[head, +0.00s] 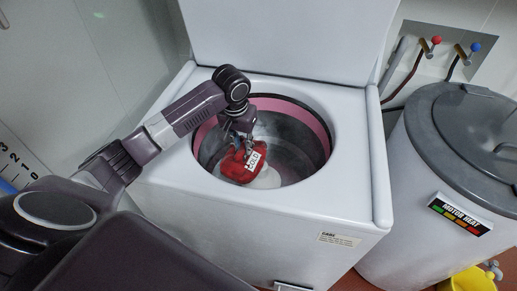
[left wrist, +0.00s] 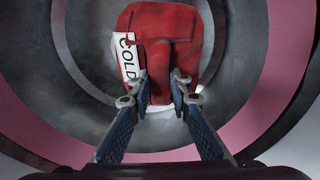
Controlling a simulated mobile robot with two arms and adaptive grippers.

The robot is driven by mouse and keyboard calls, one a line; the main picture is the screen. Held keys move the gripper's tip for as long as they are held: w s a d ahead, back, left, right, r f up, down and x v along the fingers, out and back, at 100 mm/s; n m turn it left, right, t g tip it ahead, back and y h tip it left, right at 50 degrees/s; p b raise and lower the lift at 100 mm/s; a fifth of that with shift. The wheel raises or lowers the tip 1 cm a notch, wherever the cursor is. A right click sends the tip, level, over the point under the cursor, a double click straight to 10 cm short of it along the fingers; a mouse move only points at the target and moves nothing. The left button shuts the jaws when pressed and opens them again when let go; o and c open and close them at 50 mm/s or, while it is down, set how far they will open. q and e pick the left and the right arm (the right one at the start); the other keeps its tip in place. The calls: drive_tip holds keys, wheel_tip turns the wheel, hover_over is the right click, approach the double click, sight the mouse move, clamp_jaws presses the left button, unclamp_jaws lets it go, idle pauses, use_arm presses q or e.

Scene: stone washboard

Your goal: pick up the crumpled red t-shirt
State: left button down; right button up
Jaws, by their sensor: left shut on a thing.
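The crumpled red t-shirt (head: 234,167) is in the open tub of the white washing machine (head: 285,224), low inside the drum. It also shows in the left wrist view (left wrist: 165,38) as a bunched red lump. A white label reading "COLD" (head: 254,163) is at its side. My left gripper (head: 239,142) reaches down into the tub from above. In the left wrist view its two fingers (left wrist: 160,91) are on either side of a fold of the red cloth, shut on it. The underside of the shirt is hidden. My right gripper is not in view.
The tub has a pink ring (head: 304,111) around its opening, and the raised lid (head: 285,40) stands behind it. A grey-lidded drum (head: 433,190) marked "MOTOR HEAT" stands at the right. Red and blue taps (head: 473,49) are on the back wall. A yellow bucket (head: 467,281) is at lower right.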

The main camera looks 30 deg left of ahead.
use_arm(q)
drive_tip(key=shift+a+r, duration=0.1)
drive_tip(key=shift+a, duration=0.15)
drive_tip(key=shift+s+a+r+p, duration=0.1)
drive_tip(key=shift+r+p, duration=0.3)
wheel_tip(320, 180, up, 20)
drive_tip(key=p, duration=1.9)
drive_tip(key=shift+f+p, duration=0.15)
drive_tip(key=shift+p, duration=0.25)
